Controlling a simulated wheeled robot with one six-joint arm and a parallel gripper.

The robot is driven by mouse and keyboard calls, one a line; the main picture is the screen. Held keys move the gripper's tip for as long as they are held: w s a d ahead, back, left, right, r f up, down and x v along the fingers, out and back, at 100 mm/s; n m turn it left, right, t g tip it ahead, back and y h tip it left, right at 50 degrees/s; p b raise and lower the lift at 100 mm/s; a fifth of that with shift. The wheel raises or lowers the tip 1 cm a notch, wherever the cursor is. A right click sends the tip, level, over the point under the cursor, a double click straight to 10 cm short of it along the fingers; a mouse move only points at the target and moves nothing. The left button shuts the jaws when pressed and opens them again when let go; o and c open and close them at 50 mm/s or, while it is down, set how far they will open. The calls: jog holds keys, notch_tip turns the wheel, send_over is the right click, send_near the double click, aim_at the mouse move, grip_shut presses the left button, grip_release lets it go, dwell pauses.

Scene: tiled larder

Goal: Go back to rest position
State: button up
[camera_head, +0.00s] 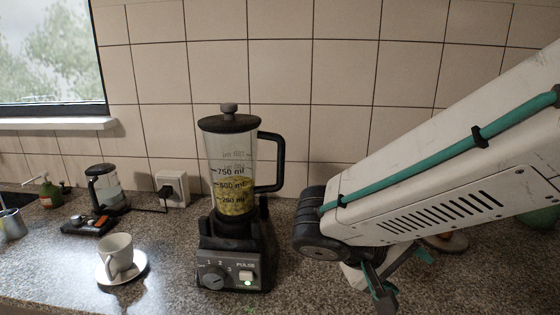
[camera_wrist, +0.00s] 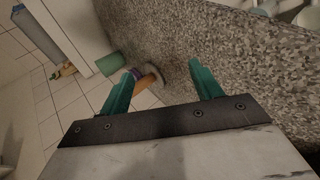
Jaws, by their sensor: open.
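My gripper (camera_head: 385,285) hangs low at the right, beside the blender and over the worktop, partly hidden by my own arm. In the wrist view, its two teal fingers (camera_wrist: 163,66) are spread apart and nothing is gripped. Beyond the left fingertip shows an orange-brown thing with a greyish round end (camera_wrist: 149,78); it looks apart from the fingers, and I cannot tell what it is. The blender (camera_head: 232,205) stands upright left of my arm, lidded, with yellow-green pieces inside and a green light on its front.
A white cup (camera_head: 116,252) stands on a saucer (camera_head: 136,276) at the front left. A lidded glass jug (camera_head: 106,190) and a wall socket (camera_head: 172,188) are behind it. A plate-like thing (camera_head: 448,241) shows partly behind my arm. Worktop between cup and blender is clear.

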jog(key=s+d+r+m+y, duration=0.1)
jog(key=s+d+y, duration=0.1)
jog(key=s+y, duration=0.3)
jog(key=s+d+r+m+g+y, duration=0.1)
jog(key=s+d+r+y, duration=0.1)
jog(key=s, duration=0.5)
jog(key=d+y, duration=0.1)
jog(key=y, duration=0.1)
jog(key=shift+s+d+y, duration=0.25)
jog(key=shift+s+y, duration=0.15)
